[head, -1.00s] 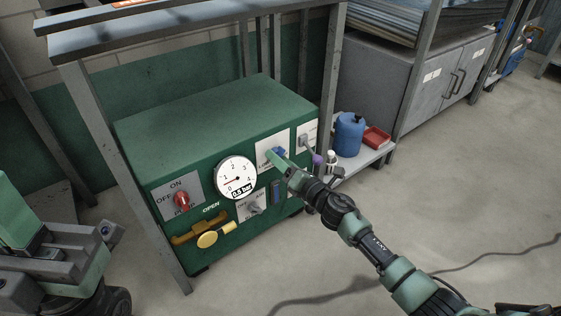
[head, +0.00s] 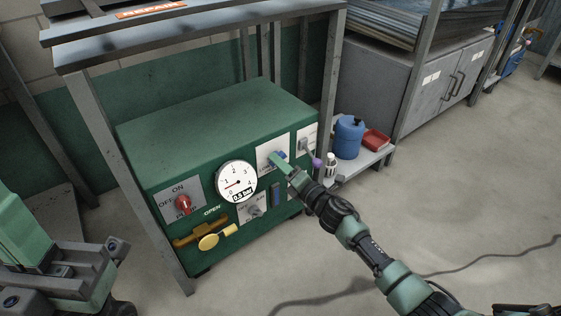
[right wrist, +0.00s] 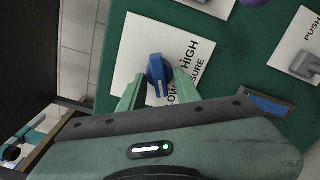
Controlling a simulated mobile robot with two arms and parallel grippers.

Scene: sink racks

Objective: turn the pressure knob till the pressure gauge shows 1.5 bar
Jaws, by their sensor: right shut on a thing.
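The pressure knob is blue and sits on a white plate with the words HIGH, LOW and PRESSURE; it shows best in the right wrist view, where the pressure knob (right wrist: 158,72) is between the fingertips. My right gripper (right wrist: 158,88) is shut on it. In the head view the right gripper (head: 280,160) covers much of the knob. The round white pressure gauge (head: 237,182) is left of the knob on the green box, and its label reads 0.5 bar.
The green box (head: 215,125) also carries a red ON/OFF switch (head: 183,204), a yellow handle (head: 216,236) and a grey switch (head: 253,210). A grey metal frame surrounds the box. A blue jug (head: 348,138) and a red tray (head: 376,139) stand right of it.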

